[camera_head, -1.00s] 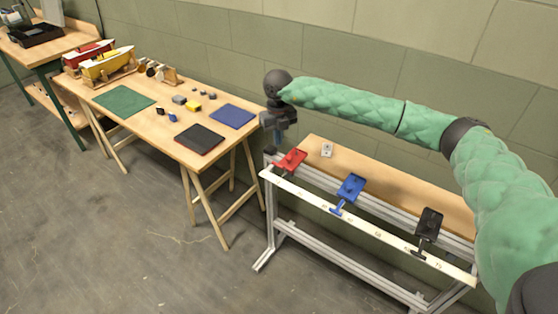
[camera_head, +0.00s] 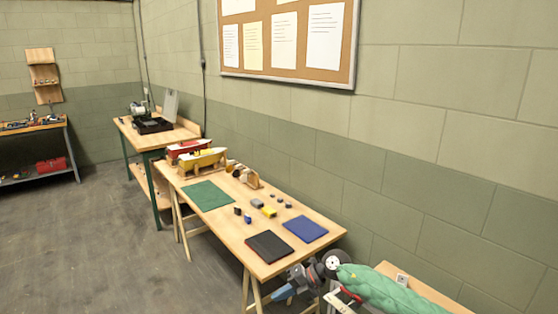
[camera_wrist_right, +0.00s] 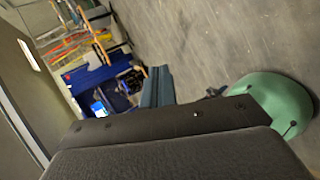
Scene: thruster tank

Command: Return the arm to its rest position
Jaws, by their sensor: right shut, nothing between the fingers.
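My right arm, in a green padded sleeve, comes in at the lower right of the head view. Its right gripper (camera_head: 283,292) points left, in front of the near end of the trestle table, and is shut and empty. In the right wrist view the blue fingers (camera_wrist_right: 158,87) are together, with bare floor around and a cluttered area beyond. The lower part of the arm is cut off by the head view's bottom edge. My left gripper is out of view.
The wooden trestle table (camera_head: 225,228) holds a green mat (camera_head: 208,195), a black pad (camera_head: 268,247), a blue mat (camera_head: 305,229) and small blocks. The low rail bench (camera_head: 440,297) is mostly below the picture. A cork board (camera_head: 290,74) hangs on the wall. Open floor (camera_head: 110,250) lies left.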

